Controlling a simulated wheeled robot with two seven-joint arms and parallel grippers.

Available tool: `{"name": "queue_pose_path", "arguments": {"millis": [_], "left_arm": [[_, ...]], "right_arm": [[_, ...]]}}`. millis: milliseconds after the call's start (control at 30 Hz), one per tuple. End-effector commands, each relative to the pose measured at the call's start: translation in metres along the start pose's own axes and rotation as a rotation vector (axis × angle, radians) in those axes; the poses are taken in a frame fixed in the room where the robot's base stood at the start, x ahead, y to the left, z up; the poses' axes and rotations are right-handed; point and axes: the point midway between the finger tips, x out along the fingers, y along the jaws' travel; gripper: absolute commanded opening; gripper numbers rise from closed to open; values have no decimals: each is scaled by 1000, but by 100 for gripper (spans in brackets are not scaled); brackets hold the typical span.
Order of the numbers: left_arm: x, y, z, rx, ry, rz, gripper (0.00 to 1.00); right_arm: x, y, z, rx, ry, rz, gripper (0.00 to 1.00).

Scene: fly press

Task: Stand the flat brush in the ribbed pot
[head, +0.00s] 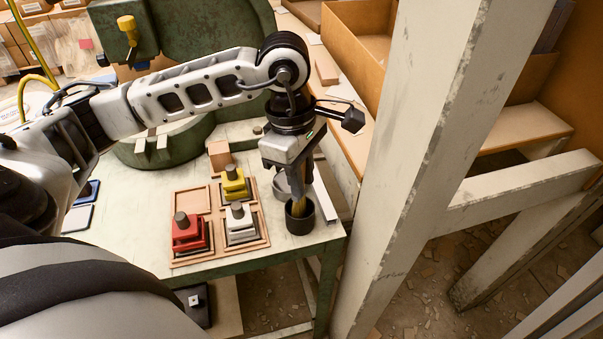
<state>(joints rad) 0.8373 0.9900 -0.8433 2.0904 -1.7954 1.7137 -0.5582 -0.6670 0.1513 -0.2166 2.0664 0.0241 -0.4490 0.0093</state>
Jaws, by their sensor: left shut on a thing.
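My left gripper (297,190) points down at the right end of the green table. It is shut on the flat brush (299,207), of which only a small yellow-tan part shows below the fingers. That part is at the mouth of a dark round pot (300,222), which I take for the ribbed pot; its ribs are too small to make out. The brush's lower end is hidden by the pot's rim, so I cannot tell whether it touches the bottom. The fingers hide the rest of the brush. My right gripper is not in view.
A grey metal cup (280,190) stands close behind the pot. A wooden tray (256,246) with red, yellow and white stepped blocks lies to the left. The table edge is close in front of the pot. A thick pale post (425,150) rises at right.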

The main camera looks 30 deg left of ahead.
Motion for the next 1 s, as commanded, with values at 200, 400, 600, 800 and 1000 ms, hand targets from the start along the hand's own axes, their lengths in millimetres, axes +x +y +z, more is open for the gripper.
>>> {"name": "queue_pose_path", "arguments": {"millis": [200, 400, 600, 800, 1000], "left_arm": [[6, 0, -1, 0, 0, 1, 0], [6, 0, -1, 0, 0, 1, 0], [6, 0, -1, 0, 0, 1, 46], [6, 0, -1, 0, 0, 0, 46], [-4, 1, 0, 0, -1, 4, 46]], "right_arm": [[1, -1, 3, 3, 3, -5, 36], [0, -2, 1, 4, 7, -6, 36], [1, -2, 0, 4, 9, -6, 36], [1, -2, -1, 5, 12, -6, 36], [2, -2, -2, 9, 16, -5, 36]]}}
